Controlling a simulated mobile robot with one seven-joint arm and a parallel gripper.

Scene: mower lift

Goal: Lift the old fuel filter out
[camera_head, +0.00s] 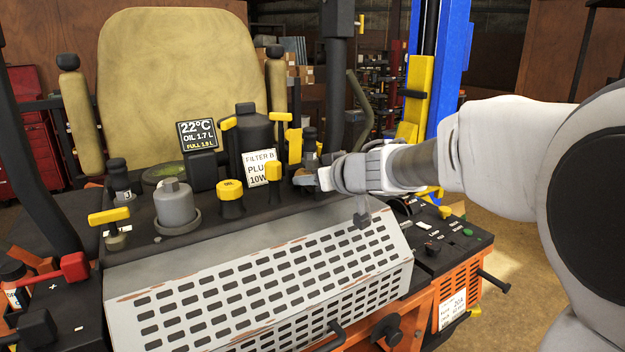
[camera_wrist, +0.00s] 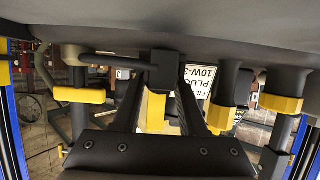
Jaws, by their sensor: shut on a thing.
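My gripper (camera_head: 318,180) reaches in from the right, low over the dark console behind the slotted grey cover. In the wrist view my gripper (camera_wrist: 160,82) has its two dark fingers converging on a small black block (camera_wrist: 165,70), which I take to be the old fuel filter. A dark tube runs from the block to the left in that view. The fingers are shut on it, and it still sits close to the console surface. In the head view my fingers and wrist hide most of it. A yellow upright piece (camera_wrist: 153,110) shows between the fingers, beyond the block.
A yellow oil cap (camera_head: 230,190), a grey cylinder (camera_head: 175,203) and a labelled dark housing (camera_head: 258,150) stand left of my gripper. A dark upright post (camera_head: 336,90) rises close behind it. The slotted grey cover (camera_head: 260,285) lies in front.

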